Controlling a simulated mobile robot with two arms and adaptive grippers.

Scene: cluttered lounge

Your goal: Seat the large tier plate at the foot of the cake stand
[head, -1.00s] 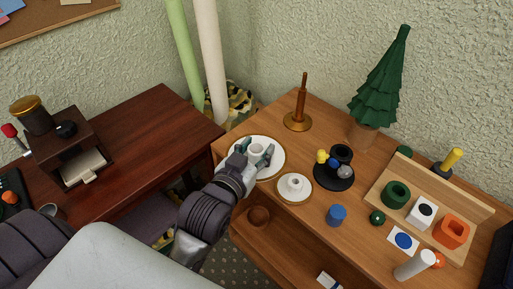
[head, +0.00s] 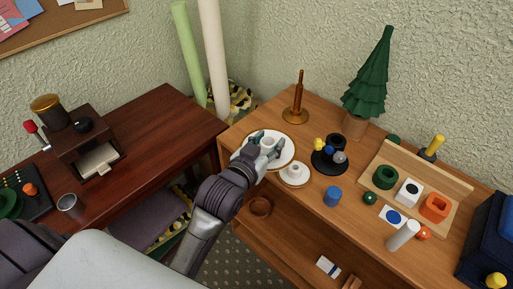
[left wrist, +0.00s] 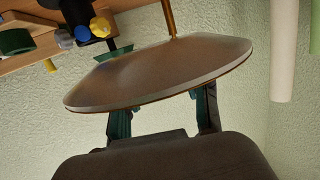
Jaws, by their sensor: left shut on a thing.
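The large tier plate (head: 285,153) is white with a gold rim and a raised middle hub (head: 267,142). My left gripper (head: 265,144) is shut on the hub, and the plate is at the left end of the wooden sideboard. In the left wrist view the plate (left wrist: 160,75) shows edge-on and large, hiding much behind it. The cake stand (head: 295,112) is a brown post upright on a round base, behind and right of the plate. Its post also shows past the plate in the left wrist view (left wrist: 168,17). A smaller tier plate (head: 296,176) lies just front-right of the large plate. My right gripper is out of view.
The sideboard around the stand's base looks clear.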

